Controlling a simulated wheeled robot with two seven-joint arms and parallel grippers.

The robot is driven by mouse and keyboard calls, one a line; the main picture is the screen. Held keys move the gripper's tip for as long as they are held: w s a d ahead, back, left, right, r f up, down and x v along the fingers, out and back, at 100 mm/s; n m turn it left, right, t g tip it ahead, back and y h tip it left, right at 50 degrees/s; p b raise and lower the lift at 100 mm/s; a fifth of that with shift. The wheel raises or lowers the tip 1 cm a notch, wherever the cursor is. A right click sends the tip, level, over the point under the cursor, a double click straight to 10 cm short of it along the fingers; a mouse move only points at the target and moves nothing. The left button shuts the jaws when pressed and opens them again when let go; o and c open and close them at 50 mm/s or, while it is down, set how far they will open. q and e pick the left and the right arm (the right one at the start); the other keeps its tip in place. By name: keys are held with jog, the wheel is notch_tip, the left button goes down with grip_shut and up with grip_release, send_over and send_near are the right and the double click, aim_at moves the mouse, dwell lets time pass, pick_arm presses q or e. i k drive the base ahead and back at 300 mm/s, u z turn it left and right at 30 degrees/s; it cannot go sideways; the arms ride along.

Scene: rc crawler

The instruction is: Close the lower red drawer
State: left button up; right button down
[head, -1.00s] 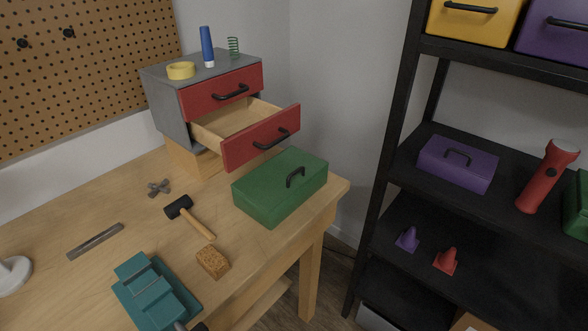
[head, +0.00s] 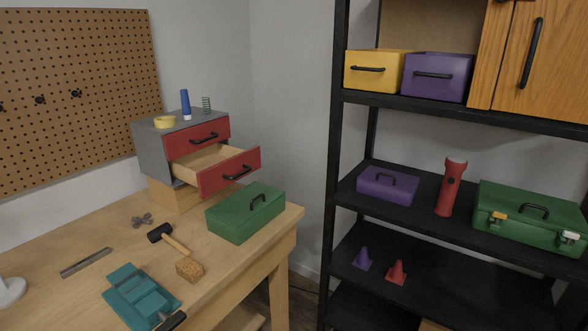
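The lower red drawer (head: 221,176) is pulled well out of the grey cabinet (head: 150,157), at the back of the wooden workbench. The cabinet stands on a wooden block (head: 172,195). A green box (head: 240,222) with a black handle sits on the bench just in front of and below the open drawer. Neither of my grippers shows in the head view.
A hammer (head: 178,241), a sponge-like brown block (head: 190,270) and a teal vise (head: 140,296) lie on the bench (head: 90,232). A blue tube (head: 186,103) and yellow tape (head: 165,122) stand on the cabinet. A black shelf (head: 338,190) stands right, past a gap of floor.

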aim_at(211, 168)
jog(key=z, duration=0.3)
jog(key=i, duration=0.9)
jog(key=u, duration=0.15)
